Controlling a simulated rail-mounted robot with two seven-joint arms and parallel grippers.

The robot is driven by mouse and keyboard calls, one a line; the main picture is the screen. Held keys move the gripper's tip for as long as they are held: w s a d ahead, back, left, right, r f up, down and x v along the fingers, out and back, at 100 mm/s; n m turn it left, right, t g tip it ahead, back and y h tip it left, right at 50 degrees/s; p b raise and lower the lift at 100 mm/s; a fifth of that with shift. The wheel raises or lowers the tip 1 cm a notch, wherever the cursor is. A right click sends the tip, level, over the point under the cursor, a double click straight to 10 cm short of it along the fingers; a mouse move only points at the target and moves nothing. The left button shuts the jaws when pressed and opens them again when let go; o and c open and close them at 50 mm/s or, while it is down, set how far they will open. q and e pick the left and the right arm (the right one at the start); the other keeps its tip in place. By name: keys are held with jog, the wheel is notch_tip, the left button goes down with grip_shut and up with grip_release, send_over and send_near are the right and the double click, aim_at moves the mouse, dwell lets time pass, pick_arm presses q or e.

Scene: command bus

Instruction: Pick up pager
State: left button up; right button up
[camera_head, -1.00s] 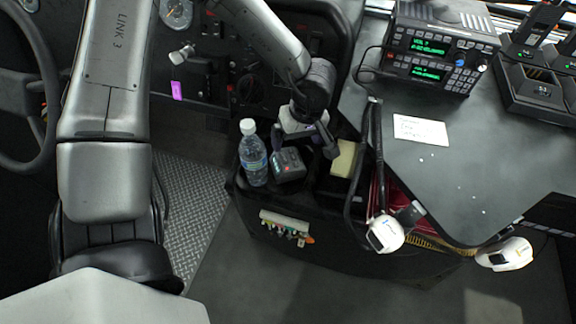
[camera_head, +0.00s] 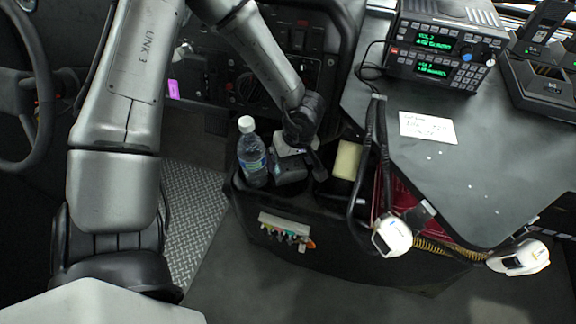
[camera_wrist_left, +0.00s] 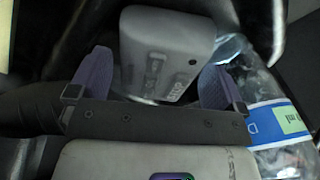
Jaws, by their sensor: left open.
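The pager, a dark grey box (camera_head: 290,172), sits in the black console bin, just right of a water bottle (camera_head: 252,160). In the left wrist view the pager (camera_wrist_left: 165,45) shows as a grey block with buttons on its face. My left gripper (camera_head: 297,155) is low over the pager and hides part of it. In the wrist view its two purple-grey fingers (camera_wrist_left: 156,80) are apart, one on each side of the pager's near end. I cannot tell whether they touch it. The bottle (camera_wrist_left: 277,120) stands close beside the right-hand finger. My right gripper is out of view.
A yellowish block (camera_head: 347,160) lies in the bin right of the pager. Cables and a white handset (camera_head: 392,237) hang beside it. The dark desk (camera_head: 440,175) with a radio (camera_head: 445,45) overhangs on the right. Patterned floor (camera_head: 195,220) lies left of the bin.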

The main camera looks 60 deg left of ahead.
pick_arm(q)
jog(key=shift+c, duration=0.2)
jog(key=c, duration=0.8)
jog(key=shift+r, duration=0.1)
jog(key=shift+c, duration=0.2)
